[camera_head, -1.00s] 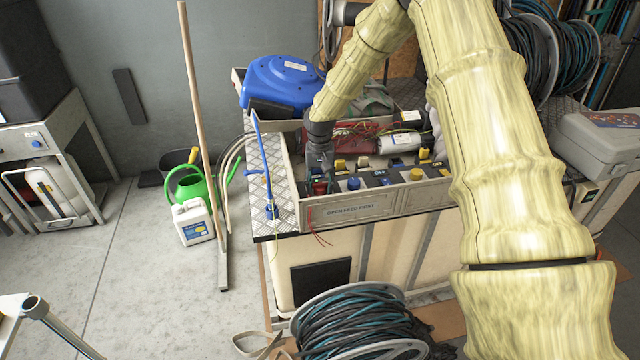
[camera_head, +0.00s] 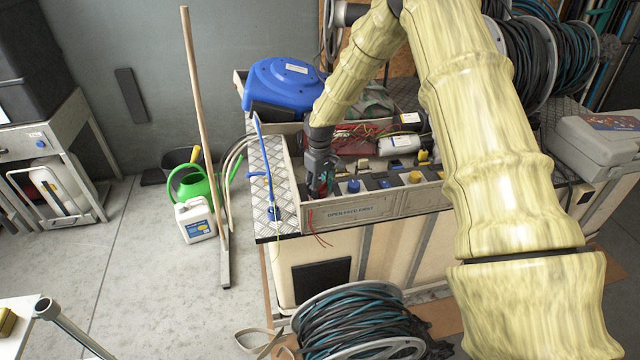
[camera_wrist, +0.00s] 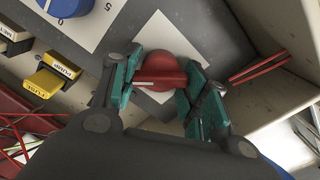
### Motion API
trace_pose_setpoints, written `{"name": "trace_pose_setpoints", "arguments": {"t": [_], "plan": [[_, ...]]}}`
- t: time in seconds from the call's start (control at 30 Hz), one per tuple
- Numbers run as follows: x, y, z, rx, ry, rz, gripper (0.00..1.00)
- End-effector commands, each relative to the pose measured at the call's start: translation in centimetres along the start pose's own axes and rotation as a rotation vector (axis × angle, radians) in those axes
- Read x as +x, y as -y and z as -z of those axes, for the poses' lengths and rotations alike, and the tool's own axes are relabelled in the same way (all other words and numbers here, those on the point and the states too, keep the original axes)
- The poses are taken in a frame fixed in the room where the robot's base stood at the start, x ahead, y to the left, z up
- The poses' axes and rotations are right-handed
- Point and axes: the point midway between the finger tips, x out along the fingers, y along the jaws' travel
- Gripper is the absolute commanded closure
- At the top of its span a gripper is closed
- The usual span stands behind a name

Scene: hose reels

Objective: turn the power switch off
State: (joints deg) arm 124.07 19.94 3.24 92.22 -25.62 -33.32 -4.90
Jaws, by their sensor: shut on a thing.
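The power switch is a red rotary knob (camera_wrist: 160,72) on a white square plate (camera_wrist: 184,48), seen in the wrist view. A raised bar runs across the knob, lying roughly left to right in that view. My gripper (camera_wrist: 162,92) has its teal-padded fingers on either side of the knob, shut on it. In the head view my gripper (camera_head: 320,186) points down at the left end of the control panel and largely hides the knob.
The panel's pale side wall (camera_wrist: 262,118) and red wires (camera_wrist: 258,66) are close by. A blue hose reel (camera_head: 284,84) stands behind.

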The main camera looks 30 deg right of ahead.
Motion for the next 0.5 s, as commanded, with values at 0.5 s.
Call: {"name": "trace_pose_setpoints", "arguments": {"t": [0.5], "plan": [[-0.28,-0.13,0.04,-0.484,-0.003,-0.003,0.79]]}}
